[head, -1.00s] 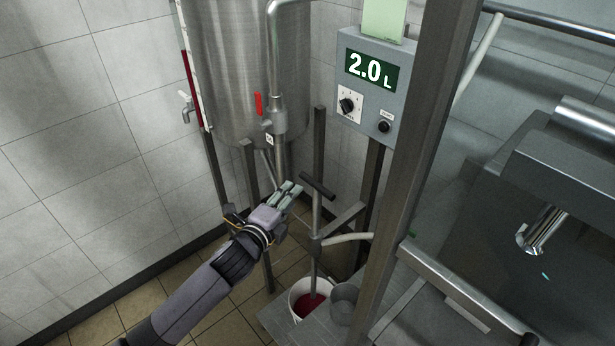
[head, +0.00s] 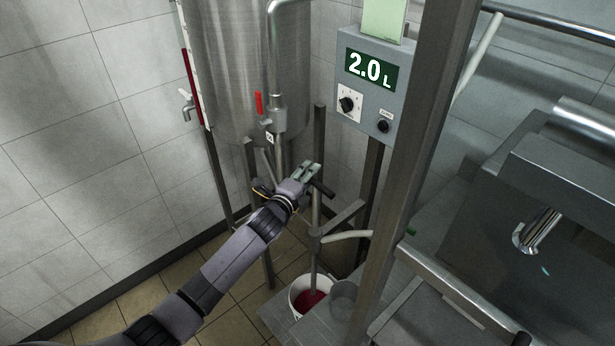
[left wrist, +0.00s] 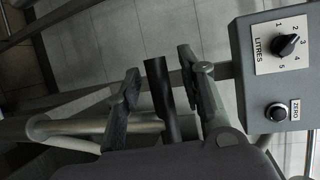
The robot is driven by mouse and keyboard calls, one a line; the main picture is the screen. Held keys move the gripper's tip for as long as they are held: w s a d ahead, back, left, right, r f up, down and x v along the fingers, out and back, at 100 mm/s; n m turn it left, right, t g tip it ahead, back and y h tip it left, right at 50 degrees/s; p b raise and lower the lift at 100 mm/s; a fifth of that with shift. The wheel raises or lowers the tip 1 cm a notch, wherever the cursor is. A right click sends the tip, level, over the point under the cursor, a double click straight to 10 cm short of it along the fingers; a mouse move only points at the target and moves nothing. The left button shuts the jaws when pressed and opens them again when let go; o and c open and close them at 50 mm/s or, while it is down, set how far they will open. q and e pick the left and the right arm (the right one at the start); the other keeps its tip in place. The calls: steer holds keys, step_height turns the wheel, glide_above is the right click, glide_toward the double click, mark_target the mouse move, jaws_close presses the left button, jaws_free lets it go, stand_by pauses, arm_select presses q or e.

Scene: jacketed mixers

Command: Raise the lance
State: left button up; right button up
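The lance (head: 316,212) is a thin upright rod with a dark crossbar handle on top. Its foot is in a white bucket (head: 294,303) holding red liquid. My left gripper (head: 312,170) is at the handle and covers much of it; one end sticks out to the right. In the left wrist view, the dark handle (left wrist: 160,95) lies between the two fingers of the left gripper (left wrist: 160,68), with a gap on both sides. The gripper is open around the handle. My right gripper is out of view.
A steel tank (head: 245,70) with a red-handled valve (head: 259,103) stands behind. A control box (head: 368,88) reads 2.0 L. A thick steel post (head: 415,150) rises right of the lance. A pale hose (head: 347,236) joins the lance's holder. A grey pot (head: 343,298) stands beside the bucket.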

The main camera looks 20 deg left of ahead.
arm_select(q)
steer(key=shift+c, duration=0.2)
jaws_close()
stand_by(0.6)
